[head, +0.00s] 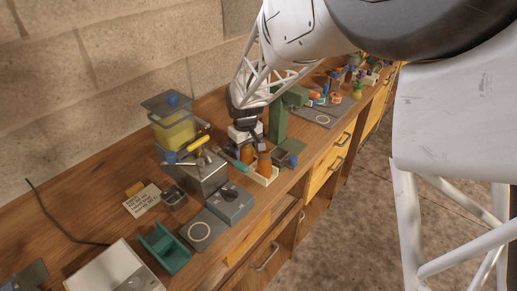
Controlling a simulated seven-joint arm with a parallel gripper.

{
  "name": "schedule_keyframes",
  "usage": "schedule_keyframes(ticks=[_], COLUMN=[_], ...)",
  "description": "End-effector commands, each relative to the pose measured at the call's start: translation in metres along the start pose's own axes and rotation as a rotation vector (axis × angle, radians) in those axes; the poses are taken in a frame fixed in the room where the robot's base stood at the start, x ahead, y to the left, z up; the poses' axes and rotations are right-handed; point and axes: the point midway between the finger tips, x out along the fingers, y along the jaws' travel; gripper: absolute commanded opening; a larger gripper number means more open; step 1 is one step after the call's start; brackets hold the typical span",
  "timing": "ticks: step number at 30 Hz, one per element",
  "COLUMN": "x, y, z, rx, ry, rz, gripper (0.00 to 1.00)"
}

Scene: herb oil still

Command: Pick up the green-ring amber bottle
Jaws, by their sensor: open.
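Two amber bottles stand close together in a small cream tray (266,180) near the front edge of the bench. The nearer amber bottle (264,165) is clear of my gripper. The farther amber bottle (247,153) is directly below my gripper and partly hidden. My gripper (246,142) is open and points down over the farther bottle. I cannot tell whether its fingers are around that bottle or just above it. The ring colours are too small to read, so I cannot tell which bottle has the green ring.
A green post (278,120) stands close behind the gripper. A metal box (204,176) with a yellow-handled lever is left of the tray. A grey unit (231,203), a teal holder (164,247) and a label card (142,201) lie nearer on the bench.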

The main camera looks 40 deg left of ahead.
Motion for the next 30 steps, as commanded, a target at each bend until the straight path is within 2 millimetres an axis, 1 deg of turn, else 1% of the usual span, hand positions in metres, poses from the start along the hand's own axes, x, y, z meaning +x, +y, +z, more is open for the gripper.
schedule_keyframes(ticks=[16,17,27,30], x=[0.0009,0.0009,0.0009,0.0007], y=[0.0001,0.0001,0.0,0.0], z=[0.0002,0.0002,0.0002,0.0001], rx=[0.0,0.0,0.0,0.0], ry=[0.0,0.0,-0.001,0.0], rz=[0.0,0.0,0.0,0.0], gripper=[0.76,0.73,0.21,0.2])
